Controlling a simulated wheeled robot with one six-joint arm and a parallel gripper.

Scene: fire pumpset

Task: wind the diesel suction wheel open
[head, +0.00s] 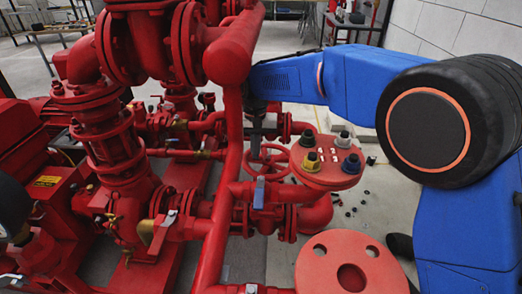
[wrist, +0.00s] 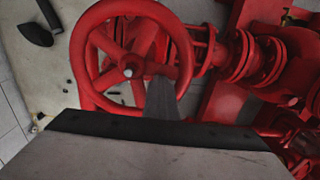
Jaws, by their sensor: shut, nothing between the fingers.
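A red spoked handwheel (head: 268,162) stands on a valve in the red pipework, just right of the tall vertical pipe. In the wrist view the same handwheel (wrist: 132,12) shows nearly face-on, with a pale hub nut (wrist: 128,72). My gripper (head: 257,140) is shut and points down at the wheel from above. In the wrist view its dark fingers (wrist: 163,90) overlap the wheel's right part, between hub and rim. I cannot tell whether the tips are between the spokes or only above them. No label on the wheel is readable.
A red vertical pipe (head: 232,150) stands close left of my gripper. A round red plate (head: 326,165) with coloured fittings lies to the right, and a red flange with holes (head: 320,275) is in front. Small dark parts are scattered on the floor.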

